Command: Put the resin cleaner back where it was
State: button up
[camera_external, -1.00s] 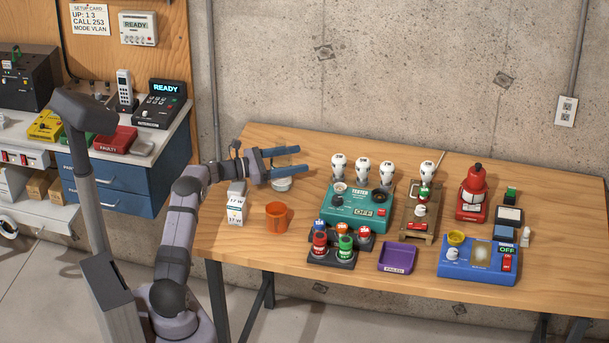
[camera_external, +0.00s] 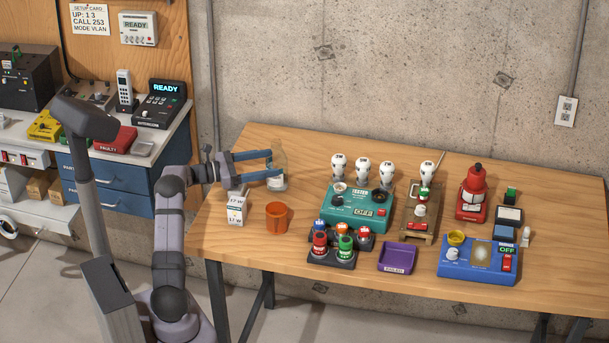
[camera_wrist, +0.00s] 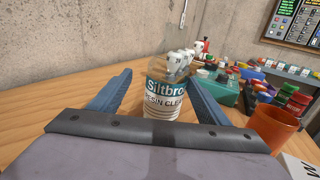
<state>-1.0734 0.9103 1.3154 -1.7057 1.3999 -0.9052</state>
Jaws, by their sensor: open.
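The resin cleaner (camera_wrist: 165,92) is a clear bottle with a white and teal label in the wrist view, partly cut off by my gripper's body. It stands upright on the wooden table; in the external view the bottle (camera_external: 279,172) is at the table's back left. My gripper (camera_external: 273,166) is open and level, with its blue fingers reaching toward the bottle. In the wrist view my gripper (camera_wrist: 160,95) has one finger on each side of the bottle, with gaps visible. Contact with the bottle cannot be made out.
An orange cup (camera_external: 277,217) and a white box (camera_external: 237,204) stand in front of the bottle. A teal device (camera_external: 345,211) and several white bulbs (camera_external: 362,168) are to the right. The table's left back corner is clear. The concrete wall (camera_external: 270,60) rises behind.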

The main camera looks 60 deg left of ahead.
jog(key=shift+v, duration=1.55)
